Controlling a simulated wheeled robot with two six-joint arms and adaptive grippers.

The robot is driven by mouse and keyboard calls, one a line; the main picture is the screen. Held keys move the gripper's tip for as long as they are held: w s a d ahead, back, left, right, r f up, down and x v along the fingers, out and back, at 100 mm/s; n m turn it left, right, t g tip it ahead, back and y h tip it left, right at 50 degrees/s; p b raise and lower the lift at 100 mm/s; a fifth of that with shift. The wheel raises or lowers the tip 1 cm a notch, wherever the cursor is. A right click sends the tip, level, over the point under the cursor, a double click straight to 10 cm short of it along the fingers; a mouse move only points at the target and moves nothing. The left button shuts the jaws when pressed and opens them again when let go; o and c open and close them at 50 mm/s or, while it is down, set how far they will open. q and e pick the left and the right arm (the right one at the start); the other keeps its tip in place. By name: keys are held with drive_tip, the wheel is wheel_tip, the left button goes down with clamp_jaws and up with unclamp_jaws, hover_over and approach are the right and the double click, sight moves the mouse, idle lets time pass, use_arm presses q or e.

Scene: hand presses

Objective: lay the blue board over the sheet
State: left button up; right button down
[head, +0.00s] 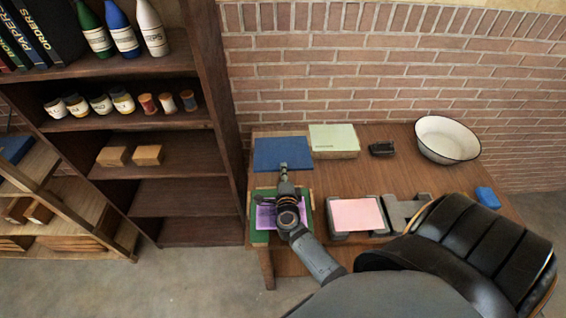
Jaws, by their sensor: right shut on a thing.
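The blue board (268,153) is a flat dark-blue rectangle at the back left of the wooden table. My right gripper (283,168) is shut on its front edge. I cannot tell whether the board rests on the table or is slightly raised. A purple sheet (264,217) lies on a green base (258,237) in front of the board, partly hidden under my right arm. A pink sheet (356,214) lies on a grey press bed to the right. My left gripper is not in view.
A pale green pad (334,139), a black stamp-like object (382,148) and a white basin (447,140) stand along the back. A grey frame (404,211) and a small blue block (487,197) are at the right. Shelves stand left.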

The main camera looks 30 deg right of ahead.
sight(283, 161)
drive_tip(key=v, duration=0.3)
drive_tip(key=f+b+v, duration=0.1)
drive_tip(key=v, duration=0.5)
drive_tip(key=shift+s+a+f, duration=0.15)
drive_tip(key=shift+s+f, duration=0.1)
drive_tip(key=shift+s, duration=0.15)
drive_tip(key=shift+w, duration=0.2)
drive_tip(key=w+d, duration=0.1)
drive_tip(key=w, duration=0.1)
drive_tip(key=w+d+p, duration=0.1)
drive_tip(key=w, duration=0.1)
drive_tip(key=shift+d+r, duration=0.2)
drive_tip(key=shift+r, duration=0.05)
drive_tip(key=x, duration=0.8)
drive_tip(key=shift+w+d+r, duration=0.1)
drive_tip(key=shift+w+r, duration=0.05)
drive_tip(key=shift+r, duration=0.2)
drive_tip(key=shift+w+d+b, duration=0.25)
drive_tip(key=shift+w+b, duration=0.05)
drive_tip(key=shift+w, duration=0.1)
